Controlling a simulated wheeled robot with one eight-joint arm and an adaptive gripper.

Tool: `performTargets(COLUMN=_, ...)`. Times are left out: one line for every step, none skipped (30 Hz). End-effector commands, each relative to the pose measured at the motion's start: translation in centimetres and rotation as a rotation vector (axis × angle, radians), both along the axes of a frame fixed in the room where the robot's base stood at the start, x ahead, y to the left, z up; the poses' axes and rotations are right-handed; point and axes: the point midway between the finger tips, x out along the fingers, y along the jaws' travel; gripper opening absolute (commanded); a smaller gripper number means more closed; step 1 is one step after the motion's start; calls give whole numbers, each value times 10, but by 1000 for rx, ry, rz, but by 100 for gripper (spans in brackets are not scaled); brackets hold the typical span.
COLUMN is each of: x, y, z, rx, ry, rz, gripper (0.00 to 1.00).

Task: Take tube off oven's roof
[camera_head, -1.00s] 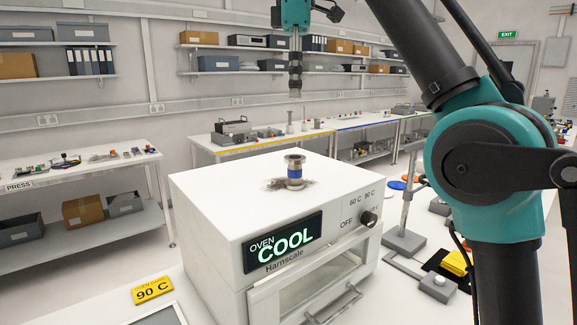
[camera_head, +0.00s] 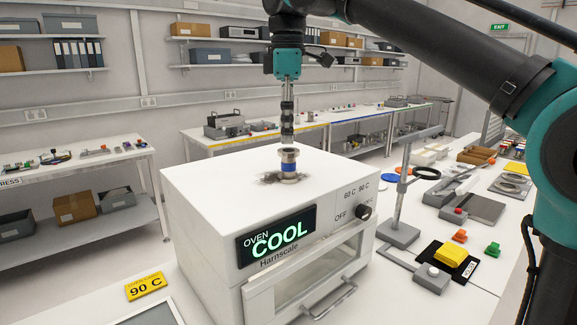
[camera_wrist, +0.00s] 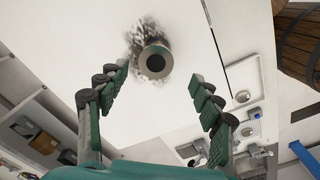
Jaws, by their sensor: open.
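The tube (camera_head: 289,165) is a short metal piece with flanged ends and a blue band. It stands upright on a dark smudge on the roof of the white oven (camera_head: 200,185). The oven display reads COOL. My gripper (camera_head: 287,140) points down just above the tube in the head view; I cannot tell there whether it touches it. In the wrist view my gripper (camera_wrist: 163,98) is open, its two fingers spread wide. The tube (camera_wrist: 155,61) shows there end-on, beyond the fingertips and between their lines, slightly left. Nothing is held.
A yellow 90 C sign (camera_head: 146,286) lies on the bench left of the oven. A stand (camera_head: 400,195) rises right of the oven, near a yellow block (camera_head: 449,256). The rest of the oven roof is clear.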

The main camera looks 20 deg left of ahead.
Motion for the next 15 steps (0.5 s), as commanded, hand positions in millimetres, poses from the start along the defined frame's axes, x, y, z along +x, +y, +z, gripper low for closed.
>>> performTargets(x=0, y=0, z=-7, rx=0, ry=0, rz=0, gripper=66)
performTargets(x=0, y=0, z=-10, rx=0, ry=0, rz=0, gripper=66)
performTargets(x=0, y=0, z=-13, rx=0, ry=0, rz=0, gripper=66)
performTargets(x=0, y=0, z=-16, rx=0, ry=0, rz=0, gripper=66)
performTargets(x=0, y=0, z=-17, rx=0, ry=0, rz=0, gripper=66)
performTargets(x=0, y=0, z=-19, rx=0, ry=0, rz=0, gripper=66)
performTargets(x=0, y=0, z=-20, rx=0, ry=0, rz=0, gripper=66)
performTargets(x=0, y=0, z=-21, rx=0, ry=0, rz=0, gripper=66)
performTargets(x=1, y=0, z=-24, rx=0, ry=0, rz=0, gripper=66)
performTargets(x=2, y=0, z=-27, rx=0, ry=0, rz=0, gripper=66)
performTargets(x=3, y=0, z=-31, rx=0, ry=0, rz=0, gripper=66)
performTargets(x=4, y=0, z=-36, rx=0, ry=0, rz=-1, gripper=66)
performTargets(x=5, y=1, z=-41, rx=0, ry=0, rz=-1, gripper=66)
performTargets(x=6, y=1, z=-46, rx=0, ry=0, rz=-1, gripper=66)
performTargets(x=7, y=1, z=-52, rx=0, ry=0, rz=-1, gripper=66)
